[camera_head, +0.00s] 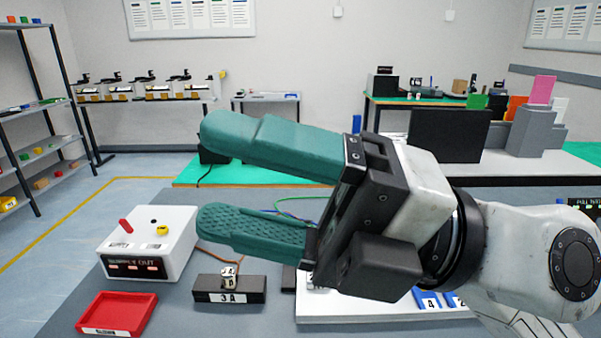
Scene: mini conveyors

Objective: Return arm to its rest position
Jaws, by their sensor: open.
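My gripper (202,172) is raised in the middle of the view, with its two teal fingers pointing left. The fingers are spread wide apart and nothing is between them. My white and grey arm comes in from the right edge. The gripper is nearer the camera than the table and hides part of the table behind it. It appears apart from everything on the table.
The grey table (215,319) holds a white box (180,239) with a red peg, a red tray (117,313), a black block marked 3A (230,290) with a small cube on top, and a white board (345,309) partly behind my arm. A shelf (45,106) stands left.

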